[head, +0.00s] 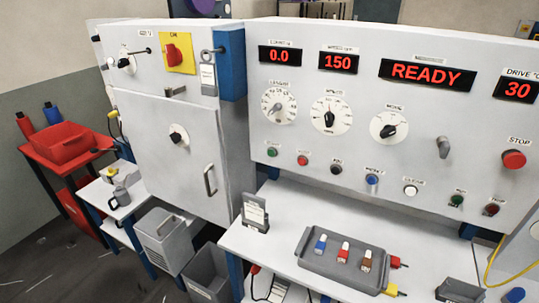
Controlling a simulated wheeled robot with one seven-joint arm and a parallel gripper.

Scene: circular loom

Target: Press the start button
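A grey control panel (300,100) carries a row of small round buttons. A green button (272,152) sits at the row's left end, and a dark green one (457,200) sits near its right end. Their labels are too small to read, so I cannot tell which is the start button. A larger red button (514,159) labelled STOP is at the right. A red display (426,73) reads READY. My gripper is not in view.
A white bench (275,240) below the panel holds a grey tray (345,262) with small coloured parts and a small sign stand (255,213). A grey cabinet (165,120) stands left, with a red table (62,150) beyond it. The space before the buttons is clear.

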